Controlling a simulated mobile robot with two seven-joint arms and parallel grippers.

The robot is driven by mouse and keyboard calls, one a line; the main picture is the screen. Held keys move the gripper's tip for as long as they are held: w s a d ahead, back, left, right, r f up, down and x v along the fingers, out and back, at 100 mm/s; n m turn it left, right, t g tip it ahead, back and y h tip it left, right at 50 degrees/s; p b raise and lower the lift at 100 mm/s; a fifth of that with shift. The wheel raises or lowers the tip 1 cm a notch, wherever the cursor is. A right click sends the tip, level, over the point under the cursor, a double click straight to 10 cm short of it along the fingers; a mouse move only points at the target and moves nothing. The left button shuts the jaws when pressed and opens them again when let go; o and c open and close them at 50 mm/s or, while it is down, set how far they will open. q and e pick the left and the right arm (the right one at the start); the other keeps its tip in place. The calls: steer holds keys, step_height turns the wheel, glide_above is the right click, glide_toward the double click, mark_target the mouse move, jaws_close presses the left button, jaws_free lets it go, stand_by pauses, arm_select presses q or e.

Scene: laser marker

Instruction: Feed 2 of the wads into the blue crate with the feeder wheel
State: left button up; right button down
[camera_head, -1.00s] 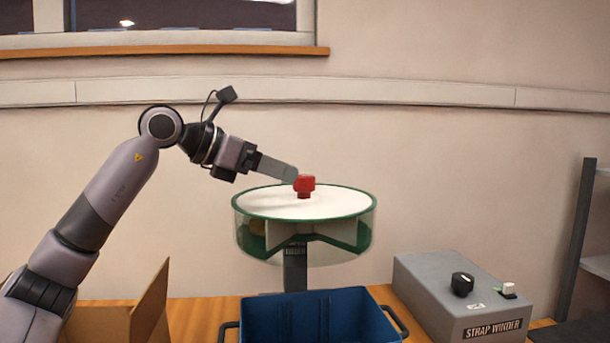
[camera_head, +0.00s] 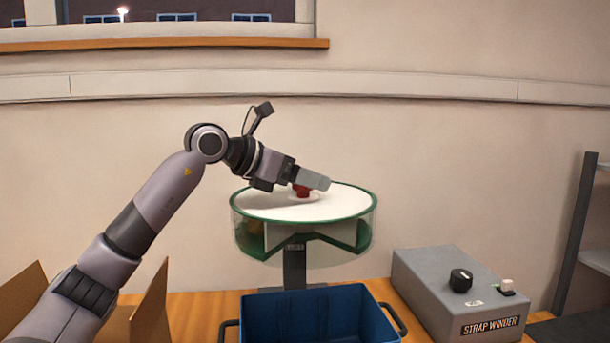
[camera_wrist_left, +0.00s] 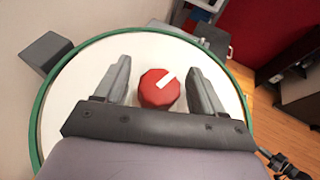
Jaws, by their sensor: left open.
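The feeder wheel (camera_head: 340,207) is a round drum with a white top, a green rim and clear side walls, on a dark post. A red knob (camera_head: 301,190) stands at the middle of its top; it also shows in the left wrist view (camera_wrist_left: 158,91) with a white mark. My left gripper (camera_head: 318,181) is open, its fingers on both sides of the knob with gaps visible. The blue crate (camera_head: 318,312) stands below the wheel on the bench. A dim yellowish shape shows through the drum's left wall; I cannot tell whether it is a wad. My right gripper is not in view.
A grey box labelled STRAP WINDER (camera_head: 450,300), with a black dial, stands right of the crate. An open cardboard box (camera_head: 150,308) is at the lower left. A dark shelf frame (camera_head: 576,230) stands at the far right.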

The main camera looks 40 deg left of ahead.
arm_select(q)
jaws_close()
